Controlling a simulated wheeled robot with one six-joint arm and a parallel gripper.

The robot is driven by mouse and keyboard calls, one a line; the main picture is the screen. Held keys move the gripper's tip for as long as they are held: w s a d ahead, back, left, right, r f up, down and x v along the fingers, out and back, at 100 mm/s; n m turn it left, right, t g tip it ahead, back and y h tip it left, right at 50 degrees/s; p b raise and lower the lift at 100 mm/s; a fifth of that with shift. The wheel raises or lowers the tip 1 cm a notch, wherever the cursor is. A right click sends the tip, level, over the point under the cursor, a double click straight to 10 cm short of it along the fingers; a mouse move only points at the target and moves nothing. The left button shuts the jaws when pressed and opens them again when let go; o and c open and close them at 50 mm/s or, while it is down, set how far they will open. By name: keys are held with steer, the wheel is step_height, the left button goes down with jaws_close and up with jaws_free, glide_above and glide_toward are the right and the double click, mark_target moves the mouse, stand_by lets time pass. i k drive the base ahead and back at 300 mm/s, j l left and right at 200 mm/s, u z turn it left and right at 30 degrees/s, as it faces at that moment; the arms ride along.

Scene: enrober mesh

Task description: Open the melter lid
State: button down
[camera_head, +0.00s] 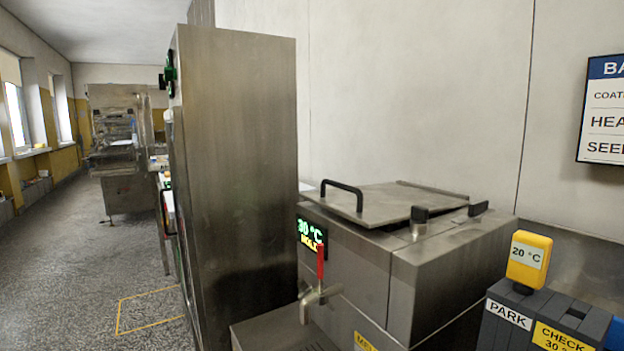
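The melter (345,262) is a steel box at the centre right of the camera_head view. Its lid (392,204) is a flat steel plate lying on top, with a black bar handle (342,194) at its left end. The lid looks shut. A green display on the melter's front reads 30 °C, and a tap with a red lever (320,266) sticks out below it. My gripper is not in view.
A tall steel cabinet (240,180) stands just left of the melter. At the right is a dark rack (530,318) labelled PARK, with a yellow 20 °C device (529,258). Open floor (75,270) lies at the left, with another machine (122,150) far back.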

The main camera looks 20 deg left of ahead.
mark_target(378, 205)
steer(key=i+j, duration=0.1)
steer(key=j, duration=1.35)
